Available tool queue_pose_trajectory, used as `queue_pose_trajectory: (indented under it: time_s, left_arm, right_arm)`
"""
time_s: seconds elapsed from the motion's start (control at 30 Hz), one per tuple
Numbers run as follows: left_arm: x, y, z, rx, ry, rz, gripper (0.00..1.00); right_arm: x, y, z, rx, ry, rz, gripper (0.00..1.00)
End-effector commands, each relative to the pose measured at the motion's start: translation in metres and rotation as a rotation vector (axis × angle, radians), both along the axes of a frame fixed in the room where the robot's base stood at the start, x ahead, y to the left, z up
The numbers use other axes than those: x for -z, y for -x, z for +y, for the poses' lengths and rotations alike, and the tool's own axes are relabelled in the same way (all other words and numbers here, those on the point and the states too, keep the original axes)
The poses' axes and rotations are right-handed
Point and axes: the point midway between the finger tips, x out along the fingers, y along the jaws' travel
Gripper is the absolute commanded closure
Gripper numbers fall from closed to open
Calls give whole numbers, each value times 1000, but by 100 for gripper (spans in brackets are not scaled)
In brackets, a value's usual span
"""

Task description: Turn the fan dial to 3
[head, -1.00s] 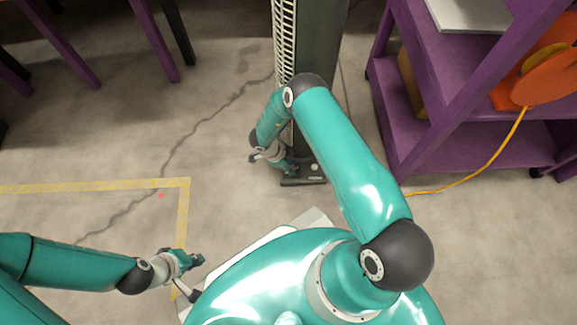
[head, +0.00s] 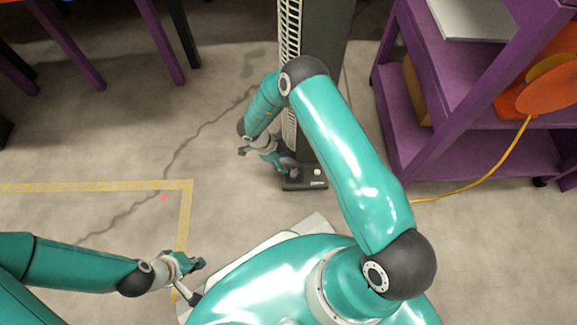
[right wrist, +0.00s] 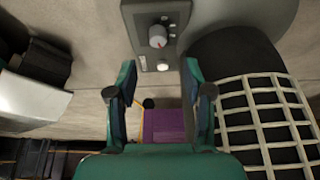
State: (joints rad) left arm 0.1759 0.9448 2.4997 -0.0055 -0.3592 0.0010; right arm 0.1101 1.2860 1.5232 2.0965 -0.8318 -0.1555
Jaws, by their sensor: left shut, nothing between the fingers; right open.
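The fan (head: 330,65) is a tall dark tower with a pale grille, standing on the floor at top centre in the head view. Its dark control panel (right wrist: 140,20) shows at the top of the right wrist view, with a round grey dial (right wrist: 158,36) bearing a small red mark. The dial's numbers are too small to read. A pale round button (right wrist: 163,66) sits below it. My right gripper (head: 291,171) is low beside the fan's base; its open, empty fingers (right wrist: 160,82) point toward the panel, apart from the dial. My left gripper (head: 199,265) is shut and empty, away from the fan.
A purple shelf unit (head: 470,140) stands right of the fan, with an orange object (head: 545,95) and a yellow cable (head: 500,160). Purple and black legs (head: 155,40) stand at upper left. The floor left of the fan is clear, with yellow tape (head: 90,187).

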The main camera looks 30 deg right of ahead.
Motion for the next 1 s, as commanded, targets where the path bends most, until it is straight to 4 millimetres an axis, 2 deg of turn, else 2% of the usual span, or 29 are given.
queue_pose_trajectory:
  time_s: [0.1,0.3,0.83,1.0]
  left_arm:
    - [0,0,0,0,0,0,100]
    - [0,0,0,0,0,0,100]
    - [0,0,0,0,0,0,100]
    - [-2,0,0,0,0,0,100]
  right_arm:
    - [-17,-5,6,-3,0,-1,49]
    - [-30,-7,11,-1,-1,0,49]
    - [-31,-8,11,-4,0,0,49]
    - [-35,-8,2,-91,16,-16,49]
